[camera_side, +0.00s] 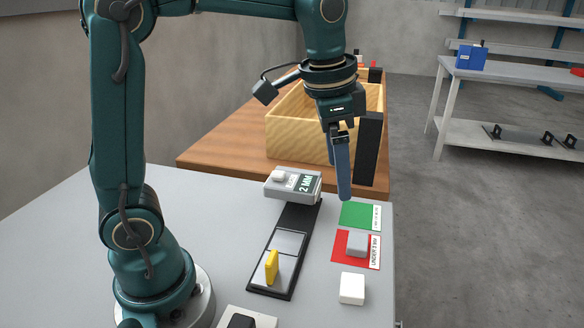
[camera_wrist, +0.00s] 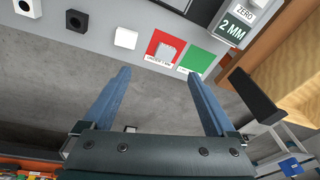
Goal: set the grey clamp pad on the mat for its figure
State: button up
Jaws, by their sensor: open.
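The grey clamp pad (camera_side: 357,243) sits on the red mat (camera_side: 339,250), whose white label begins "UNDER"; its figure is too small to read surely. In the wrist view the pad (camera_wrist: 166,52) lies on the red mat (camera_wrist: 152,46) beyond my fingertips. The green mat (camera_side: 354,214) is bare, with a label too small to read. The grey gauge (camera_side: 272,191) shows "2 MM" on its display (camera_side: 306,184). My gripper (camera_side: 344,190) is above the bench near the green mat, apart from the pad. In the wrist view its fingers (camera_wrist: 158,74) are spread and empty.
A white block (camera_side: 352,288) stands in front of the red mat. A dark jig strip (camera_side: 268,291) with a yellow piece (camera_side: 272,266) lies to the left. A wooden box (camera_side: 290,135) and a black upright block (camera_side: 369,150) stand behind.

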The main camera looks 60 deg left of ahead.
jog(key=s+f+n+t, duration=0.3)
jog(key=s+n, duration=0.2)
jog(key=s, duration=0.7)
jog(key=shift+s, duration=0.2)
jog(key=shift+d, duration=0.1)
dwell(0.5)
